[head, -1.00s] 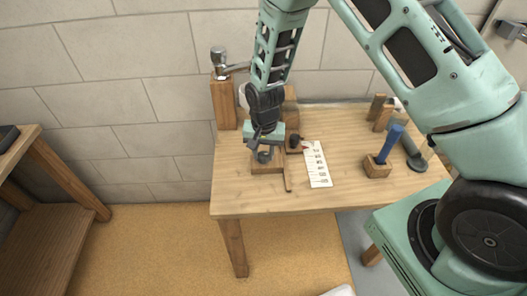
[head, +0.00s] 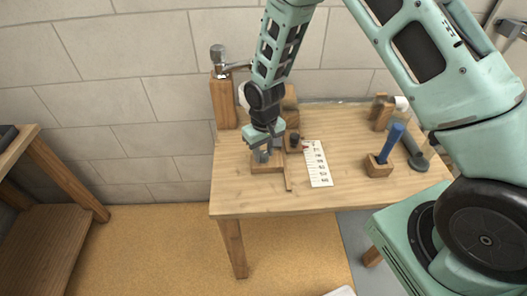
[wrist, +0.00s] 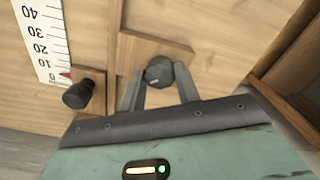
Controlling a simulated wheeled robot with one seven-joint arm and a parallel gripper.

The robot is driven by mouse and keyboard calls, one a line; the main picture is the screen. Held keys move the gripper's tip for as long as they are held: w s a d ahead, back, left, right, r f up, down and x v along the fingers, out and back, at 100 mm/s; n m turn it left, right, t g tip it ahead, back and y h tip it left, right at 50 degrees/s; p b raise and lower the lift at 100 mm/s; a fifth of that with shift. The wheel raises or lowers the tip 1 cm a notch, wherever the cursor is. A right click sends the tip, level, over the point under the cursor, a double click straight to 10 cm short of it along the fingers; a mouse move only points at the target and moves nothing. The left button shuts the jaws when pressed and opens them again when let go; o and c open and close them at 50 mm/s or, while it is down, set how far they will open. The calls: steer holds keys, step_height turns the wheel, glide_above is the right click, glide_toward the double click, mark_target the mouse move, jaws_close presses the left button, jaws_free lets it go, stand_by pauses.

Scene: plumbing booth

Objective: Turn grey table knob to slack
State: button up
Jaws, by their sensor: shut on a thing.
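The grey knob (wrist: 160,72) sits on a wooden block on the table and shows between my fingers in the wrist view. My gripper (wrist: 160,90) is shut on it, one finger on each side. In the head view my gripper (head: 264,154) is low over the wooden block (head: 268,168) at the table's left part, and it mostly hides the knob. A white scale card (wrist: 42,38) with numbers lies beside it, and a red pointer (wrist: 66,75) is near its low end, close to 0.
A black knob (wrist: 78,94) stands close beside my gripper. A blue-handled tool (head: 391,142) stands in a wooden holder (head: 378,167) to the right. A wooden post (head: 224,103) with a metal fitting rises at the back left. The table's (head: 330,200) front strip is clear.

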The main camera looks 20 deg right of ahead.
mark_target(264, 153)
steer(key=n, duration=0.5)
steer(key=shift+n, duration=0.3)
steer(key=n, duration=0.4)
steer(key=shift+w+n, duration=0.1)
steer(key=shift+n, duration=0.2)
steer(key=o, duration=1)
steer(key=shift+r, duration=0.1)
step_height(264, 153, up, 17)
steer(key=shift+r, duration=0.15)
steer(key=shift+d, duration=0.1)
